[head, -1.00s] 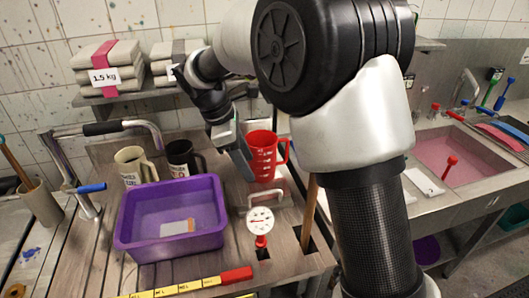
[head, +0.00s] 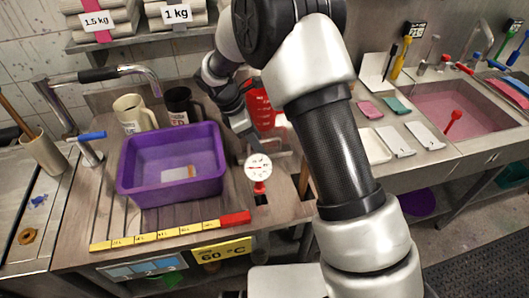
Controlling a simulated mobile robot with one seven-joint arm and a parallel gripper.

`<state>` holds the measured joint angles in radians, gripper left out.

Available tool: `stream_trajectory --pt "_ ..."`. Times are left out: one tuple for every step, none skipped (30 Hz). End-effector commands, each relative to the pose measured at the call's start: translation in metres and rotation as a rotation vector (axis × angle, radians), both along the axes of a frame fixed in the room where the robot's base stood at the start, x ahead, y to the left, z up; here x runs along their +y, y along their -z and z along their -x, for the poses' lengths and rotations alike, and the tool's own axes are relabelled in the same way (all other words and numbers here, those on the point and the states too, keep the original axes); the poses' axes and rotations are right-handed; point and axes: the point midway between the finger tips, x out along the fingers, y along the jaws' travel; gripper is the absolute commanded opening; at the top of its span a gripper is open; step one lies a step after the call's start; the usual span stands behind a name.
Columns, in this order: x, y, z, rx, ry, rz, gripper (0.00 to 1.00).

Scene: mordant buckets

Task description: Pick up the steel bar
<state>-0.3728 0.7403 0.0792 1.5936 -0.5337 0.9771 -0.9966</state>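My gripper (head: 242,125) points down over the wooden counter, between the purple tub and the red measuring jug (head: 262,108). Its grey fingers show from the side and partly cover the jug. I cannot see whether they are apart or closed. I cannot clearly make out the steel bar; something grey lies low behind the white dial gauge (head: 258,167), near the fingers, but it is too small and covered to be sure of.
The purple tub (head: 137,189) stands close left of my gripper, with cream and black mugs behind it. A yellow strip with a red end (head: 236,217) runs along the counter front. A pink-filled sink (head: 470,120) is at the right.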

Motion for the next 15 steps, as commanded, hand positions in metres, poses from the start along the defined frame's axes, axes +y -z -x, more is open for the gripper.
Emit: stream_trajectory --pt "-0.001 0.003 -0.001 0.001 0.000 0.000 0.49" --pt "-0.002 0.006 -0.001 0.002 0.001 0.000 0.49" --pt "-0.003 0.010 -0.002 0.003 0.001 0.002 0.49" --pt "-0.004 0.014 -0.004 0.003 0.002 0.002 0.49" --pt "-0.006 0.019 -0.005 0.003 0.002 0.002 0.49" --pt "-0.007 0.025 -0.007 0.003 0.001 0.001 0.49" --pt "-0.008 0.029 -0.009 0.003 0.001 0.001 0.49" --pt "-0.009 0.034 -0.009 0.004 0.002 0.001 0.49" --pt "-0.011 0.039 -0.009 0.003 0.001 0.001 0.49" --pt "-0.013 0.041 -0.010 0.002 0.001 0.000 0.49" --pt "-0.014 0.044 -0.010 0.002 0.001 0.000 0.49" --pt "-0.015 0.047 -0.010 0.002 0.001 0.000 0.49" --pt "-0.015 0.048 -0.010 0.001 0.000 0.000 0.49" --pt "-0.016 0.049 -0.011 0.001 0.000 0.000 0.49" --pt "-0.016 0.050 -0.011 0.000 0.000 0.000 0.49"
